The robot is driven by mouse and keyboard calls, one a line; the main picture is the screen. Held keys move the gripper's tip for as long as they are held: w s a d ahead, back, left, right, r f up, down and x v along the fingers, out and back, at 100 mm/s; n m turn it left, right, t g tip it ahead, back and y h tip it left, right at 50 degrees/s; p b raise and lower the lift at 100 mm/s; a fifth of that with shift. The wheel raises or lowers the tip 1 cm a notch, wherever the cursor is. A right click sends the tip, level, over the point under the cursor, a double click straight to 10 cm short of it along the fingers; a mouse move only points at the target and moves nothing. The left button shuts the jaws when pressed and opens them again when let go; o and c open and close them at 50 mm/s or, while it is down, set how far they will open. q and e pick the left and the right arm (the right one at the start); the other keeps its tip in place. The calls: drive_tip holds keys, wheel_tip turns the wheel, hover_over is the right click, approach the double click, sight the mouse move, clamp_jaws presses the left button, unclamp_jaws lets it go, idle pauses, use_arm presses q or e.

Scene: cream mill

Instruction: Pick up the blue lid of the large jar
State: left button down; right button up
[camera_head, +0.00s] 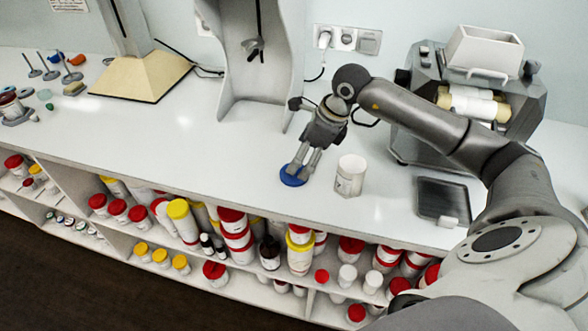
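The blue lid (290,179) lies flat on the white counter near its front edge. A white jar (350,178) stands upright just right of it, with no lid on it. My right gripper (300,172) points down at the lid from above and right. Its two fingers are spread apart, with their tips at the lid and covering part of it. I cannot tell whether they touch or grip it. My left gripper is not in view.
A grey mill (471,100) stands at the back right. A dark flat scale-like device (443,198) lies right of the jar. A grey stand (256,60) and a beige-based stand (143,76) are behind. Shelves below hold many lidded jars. The counter left of the lid is clear.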

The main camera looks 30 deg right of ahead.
drive_tip(key=p+x, duration=0.1)
drive_tip(key=x, duration=0.1)
drive_tip(key=p+x, duration=0.1)
drive_tip(key=x, duration=0.1)
drive_tip(key=shift+w+a, duration=0.2)
drive_tip(key=shift+a, duration=0.05)
drive_tip(key=shift+w+f, duration=0.1)
drive_tip(key=shift+f, duration=0.25)
drive_tip(key=shift+a+f, duration=0.1)
drive_tip(key=shift+f, duration=0.1)
drive_tip(key=c, duration=0.5)
drive_tip(key=shift+c, duration=1)
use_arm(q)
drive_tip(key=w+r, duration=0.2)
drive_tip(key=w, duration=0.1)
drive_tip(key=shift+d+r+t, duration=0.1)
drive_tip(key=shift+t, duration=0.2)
use_arm(e)
drive_tip(key=shift+c, duration=0.2)
